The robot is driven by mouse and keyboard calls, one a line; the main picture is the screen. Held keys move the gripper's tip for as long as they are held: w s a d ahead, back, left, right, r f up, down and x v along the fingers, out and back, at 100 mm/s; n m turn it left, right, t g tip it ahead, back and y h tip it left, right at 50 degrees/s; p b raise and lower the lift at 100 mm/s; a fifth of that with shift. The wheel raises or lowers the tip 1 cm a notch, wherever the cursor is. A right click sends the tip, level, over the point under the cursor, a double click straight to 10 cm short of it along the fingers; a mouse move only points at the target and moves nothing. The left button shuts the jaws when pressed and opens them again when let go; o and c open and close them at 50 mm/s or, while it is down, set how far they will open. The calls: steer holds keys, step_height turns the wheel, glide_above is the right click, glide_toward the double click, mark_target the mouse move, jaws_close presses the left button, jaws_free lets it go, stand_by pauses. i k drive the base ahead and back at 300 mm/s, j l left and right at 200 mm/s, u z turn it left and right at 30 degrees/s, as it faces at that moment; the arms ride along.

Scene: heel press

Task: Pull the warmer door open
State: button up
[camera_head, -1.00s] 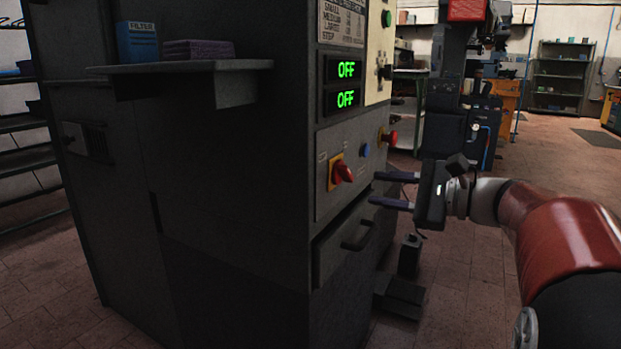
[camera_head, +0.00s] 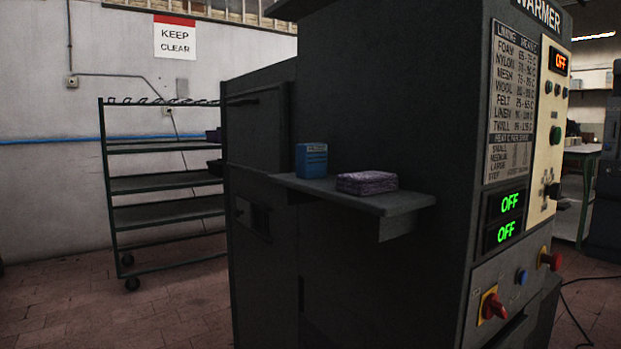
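The warmer (camera_head: 400,110) is a tall dark cabinet that fills the middle and right, with "WARMER" written at the top of its control face. At its far left end, a dark panel (camera_head: 257,135) with a short horizontal bar (camera_head: 243,101) near its top looks like a door. It appears shut, seen at a steep angle. A small vented plate (camera_head: 253,218) sits below it. My gripper and arm are not in view, so their distance from the door does not show.
A wheeled rack (camera_head: 165,185) stands left of the cabinet. Floor (camera_head: 180,315) is clear in front of the rack. A red knob (camera_head: 493,306) protrudes at lower right.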

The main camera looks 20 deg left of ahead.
mark_target(257, 119)
steer(key=u, duration=1.2)
